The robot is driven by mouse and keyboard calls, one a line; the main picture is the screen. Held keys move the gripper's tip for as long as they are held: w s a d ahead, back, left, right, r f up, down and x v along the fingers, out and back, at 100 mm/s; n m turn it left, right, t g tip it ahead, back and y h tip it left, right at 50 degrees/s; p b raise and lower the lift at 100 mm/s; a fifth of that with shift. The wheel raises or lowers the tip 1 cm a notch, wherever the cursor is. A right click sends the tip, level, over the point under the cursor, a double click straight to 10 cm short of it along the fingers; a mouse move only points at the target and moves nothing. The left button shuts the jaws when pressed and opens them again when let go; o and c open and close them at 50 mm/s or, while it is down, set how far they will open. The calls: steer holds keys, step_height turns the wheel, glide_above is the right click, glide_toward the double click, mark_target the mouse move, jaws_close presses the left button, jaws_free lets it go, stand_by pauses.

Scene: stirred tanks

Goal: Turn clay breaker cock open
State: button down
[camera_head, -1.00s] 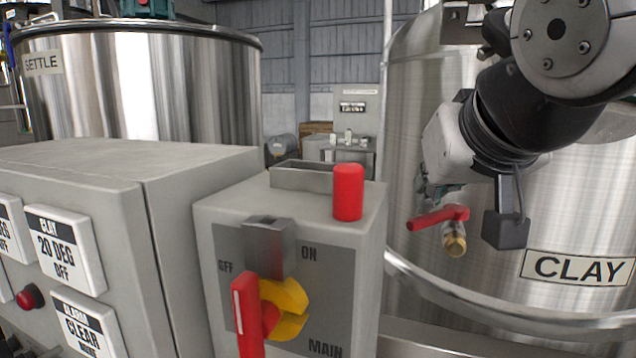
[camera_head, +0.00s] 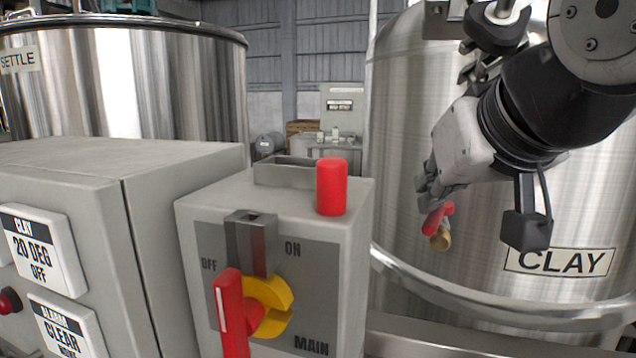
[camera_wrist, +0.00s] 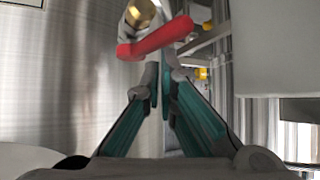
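The clay tank's cock has a red lever (camera_head: 436,219) and a brass outlet (camera_head: 440,240), left of the CLAY label (camera_head: 559,261). In the wrist view the red lever (camera_wrist: 155,39) lies slantwise just beyond my fingertips, with the brass end (camera_wrist: 140,12) above it. My gripper (camera_head: 428,190) is at the cock, pointing down-left. In the wrist view my gripper (camera_wrist: 162,76) has its fingers drawn together with nothing visible between them. The fingertips are close to the lever; I cannot tell whether they touch it.
A grey MAIN switch box (camera_head: 345,250) with a red lever (camera_head: 231,312) and a red cylinder (camera_head: 331,187) on top stands in front. A panel cabinet (camera_head: 185,165) is at left. A metal rail (camera_head: 480,300) rings the clay tank (camera_head: 400,120). The SETTLE tank (camera_head: 120,85) is behind.

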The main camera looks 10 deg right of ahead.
steer(key=shift+s, duration=0.15)
stand_by(0.4)
steer(key=shift+s+a, duration=0.4)
steer(key=shift+s, duration=0.2)
steer(key=v, duration=1.1)
steer(key=s+d+f+g, duration=0.1)
steer(key=s+f+g, duration=0.2)
steer(key=f, duration=0.6)
steer(key=s+d+f+g, duration=0.1)
steer(key=s+f+g, duration=0.2)
steer(key=f, duration=0.6)
steer(key=s+d+f+g, duration=0.1)
steer(key=s+f+g, duration=0.15)
steer(key=f, duration=0.65)
step_height(320, 180, up, 15)
steer(key=t+p, duration=0.2)
steer(key=p, duration=1.1)
steer(key=shift+w+d+f, duration=0.15)
steer(key=shift+w+d, duration=0.05)
steer(key=shift+w, duration=0.05)
steer(key=shift+d, duration=0.15)
